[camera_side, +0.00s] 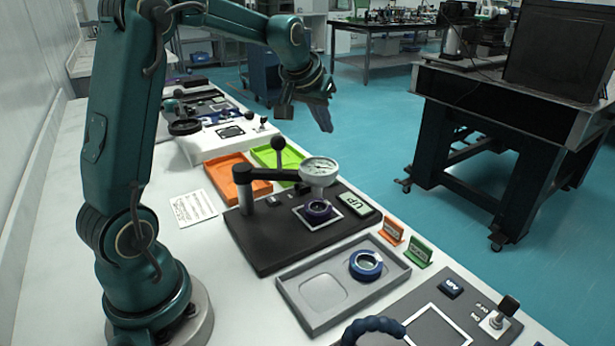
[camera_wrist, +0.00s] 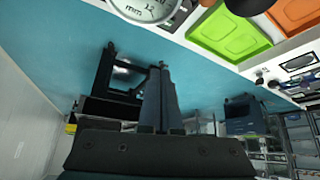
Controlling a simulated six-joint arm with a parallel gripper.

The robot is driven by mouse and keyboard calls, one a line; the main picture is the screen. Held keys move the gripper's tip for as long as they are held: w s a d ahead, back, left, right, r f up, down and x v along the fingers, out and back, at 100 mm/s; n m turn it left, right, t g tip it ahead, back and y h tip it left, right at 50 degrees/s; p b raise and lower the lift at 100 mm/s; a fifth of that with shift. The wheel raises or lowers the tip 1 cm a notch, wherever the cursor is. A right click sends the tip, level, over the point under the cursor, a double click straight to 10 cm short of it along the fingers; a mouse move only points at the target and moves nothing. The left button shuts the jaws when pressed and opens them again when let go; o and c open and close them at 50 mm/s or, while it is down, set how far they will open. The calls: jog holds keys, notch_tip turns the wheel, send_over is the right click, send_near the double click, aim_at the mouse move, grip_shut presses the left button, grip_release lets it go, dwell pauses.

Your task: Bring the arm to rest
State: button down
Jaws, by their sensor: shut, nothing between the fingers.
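My gripper (camera_side: 321,112) hangs from my raised teal arm, in the air beyond the bench and above the blue floor, clear of everything. It is shut and holds nothing. In the wrist view the closed fingers (camera_wrist: 160,90) stand side by side in the middle of the picture. The arm reaches out from its base on the white bench (camera_side: 180,245). The dial gauge (camera_side: 319,171) on its black stand is below the gripper and apart from it.
A purple ring (camera_side: 318,210) sits under the gauge. A blue ring (camera_side: 366,264) lies in the grey tray (camera_side: 296,305). Orange (camera_side: 222,164) and green (camera_side: 267,154) trays lie behind the gauge stand. A dark table (camera_side: 500,105) stands across the floor at right. The air around the gripper is free.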

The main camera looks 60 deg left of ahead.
jog(key=s+d+r+m+t+h, duration=0.1)
jog(key=s+d+r+m, duration=0.15)
jog(key=s+d, duration=0.35)
jog(key=s+d+r+m+t+h, duration=0.1)
jog(key=s+d+r, duration=0.25)
jog(key=d, duration=0.35)
jog(key=s+d+f+g, duration=0.1)
jog(key=s+d+f, duration=0.1)
jog(key=s, duration=0.4)
jog(key=s+d+f+m+g, duration=0.1)
jog(key=s+d+f, duration=0.1)
jog(key=s+f, duration=0.3)
jog(key=shift+s+f+g+h, duration=0.3)
jog(key=shift+s+h, duration=0.1)
jog(key=shift+s, duration=0.45)
